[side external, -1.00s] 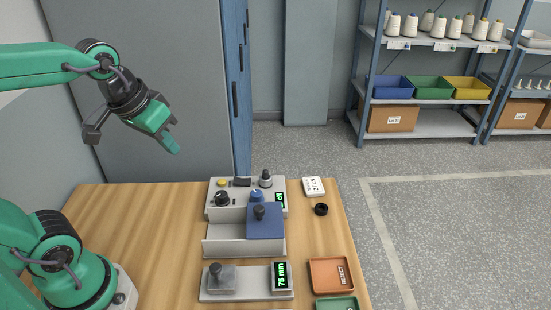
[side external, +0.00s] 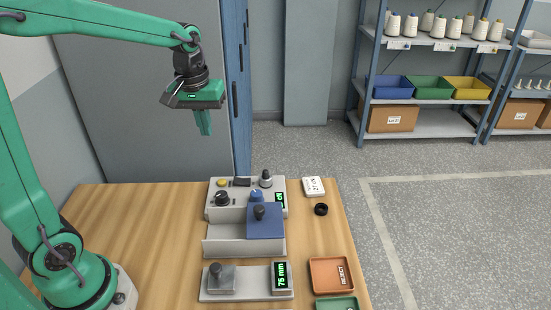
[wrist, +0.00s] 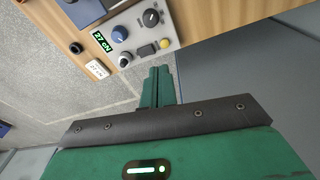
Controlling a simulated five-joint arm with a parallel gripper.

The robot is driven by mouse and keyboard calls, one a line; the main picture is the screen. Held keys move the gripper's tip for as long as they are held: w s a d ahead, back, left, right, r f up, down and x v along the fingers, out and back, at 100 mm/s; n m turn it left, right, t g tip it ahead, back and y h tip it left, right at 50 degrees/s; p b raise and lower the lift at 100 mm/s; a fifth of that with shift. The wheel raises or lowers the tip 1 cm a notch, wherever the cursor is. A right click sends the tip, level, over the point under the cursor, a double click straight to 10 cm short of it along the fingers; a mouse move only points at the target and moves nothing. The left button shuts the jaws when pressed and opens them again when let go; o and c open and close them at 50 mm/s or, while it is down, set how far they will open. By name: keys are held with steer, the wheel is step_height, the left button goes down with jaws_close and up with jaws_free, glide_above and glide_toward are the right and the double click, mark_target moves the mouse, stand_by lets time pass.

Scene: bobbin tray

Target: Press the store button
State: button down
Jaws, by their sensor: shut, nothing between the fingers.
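The grey control box (side external: 212,212) stands on the table with a yellow button (side external: 222,183) at its back left corner. A dark switch, several knobs and a green-lit display share its top. The box also shows in the wrist view (wrist: 136,30), with the yellow button (wrist: 164,43) just beyond my fingertips in the picture. No label on the button is readable. My gripper (side external: 205,132) is shut and empty, fingers pointing down, well above the table near the back left of the box. Its closed fingers (wrist: 157,72) also show in the wrist view. It touches nothing.
In front of the box is a grey tray (side external: 222,240) with a blue lid (side external: 265,226). Nearer is a plate (side external: 246,288) with a "75 mm" display. A white card (side external: 313,187), black ring (side external: 321,210) and orange reject tray (side external: 330,262) lie right. The left tabletop is clear.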

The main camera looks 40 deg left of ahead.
steer(key=n+g, duration=0.1)
steer(key=n, duration=0.1)
glide_above(221, 181)
steer(key=shift+w+f, duration=0.1)
steer(key=shift+f, duration=1.8)
steer(key=shift+f, duration=0.15)
step_height(221, 181, down, 14)
steer(key=shift+r, duration=0.15)
